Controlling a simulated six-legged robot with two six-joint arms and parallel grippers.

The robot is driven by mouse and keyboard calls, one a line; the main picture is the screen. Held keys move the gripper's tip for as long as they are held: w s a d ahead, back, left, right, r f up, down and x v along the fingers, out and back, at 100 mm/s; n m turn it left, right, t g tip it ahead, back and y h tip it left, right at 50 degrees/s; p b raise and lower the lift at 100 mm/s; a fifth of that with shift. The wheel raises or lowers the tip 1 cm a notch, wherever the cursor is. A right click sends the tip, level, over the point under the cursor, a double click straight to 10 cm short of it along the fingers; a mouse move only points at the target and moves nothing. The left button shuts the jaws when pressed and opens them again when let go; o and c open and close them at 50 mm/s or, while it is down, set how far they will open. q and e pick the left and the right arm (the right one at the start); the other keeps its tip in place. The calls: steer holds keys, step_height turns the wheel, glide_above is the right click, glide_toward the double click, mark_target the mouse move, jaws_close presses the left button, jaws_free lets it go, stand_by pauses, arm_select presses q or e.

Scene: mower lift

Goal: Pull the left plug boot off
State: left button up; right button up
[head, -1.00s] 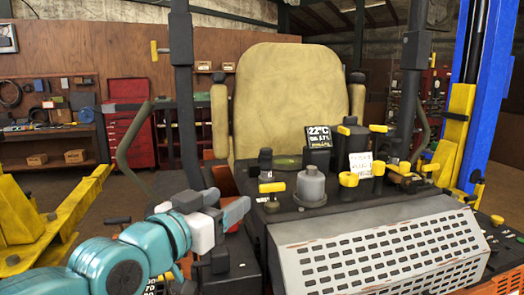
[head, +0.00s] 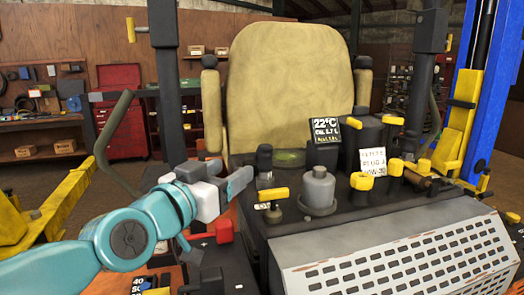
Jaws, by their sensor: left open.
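The mower's dark engine deck (head: 345,222) fills the middle right, behind a slotted grey guard. A small upright black boot-like part (head: 265,163) stands at the deck's left; I cannot tell for sure that it is the left plug boot. A yellow-handled part (head: 274,194) is just in front of it, and a grey cylinder (head: 317,188) is to its right. My left gripper (head: 239,182) is open and appears empty, its grey fingers pointing right, a short way left of the black part. My right gripper is out of view.
A black display (head: 325,135) reading 22°C and a white label card (head: 373,162) stand on the deck. The tan seat (head: 288,85) rises behind. A red block (head: 224,230) is below my left gripper. Dark uprights and a blue lift post (head: 483,90) flank the mower.

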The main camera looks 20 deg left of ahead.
mark_target(262, 152)
arm_select(q)
steer(key=w, duration=0.4)
steer(key=w+d, duration=0.1)
steer(key=w, duration=0.3)
steer(key=w+d+p, duration=0.1)
steer(key=w, duration=0.2)
steer(key=shift+w, duration=0.4)
steer(key=shift+w+d, duration=0.1)
steer(key=shift+w, duration=0.15)
steer(key=shift+w+d, duration=0.1)
steer(key=shift+d, duration=0.1)
steer(key=shift+a, duration=0.2)
steer(key=c, duration=0.7)
steer(key=shift+d, duration=0.1)
jaws_close()
steer(key=shift+f, duration=0.1)
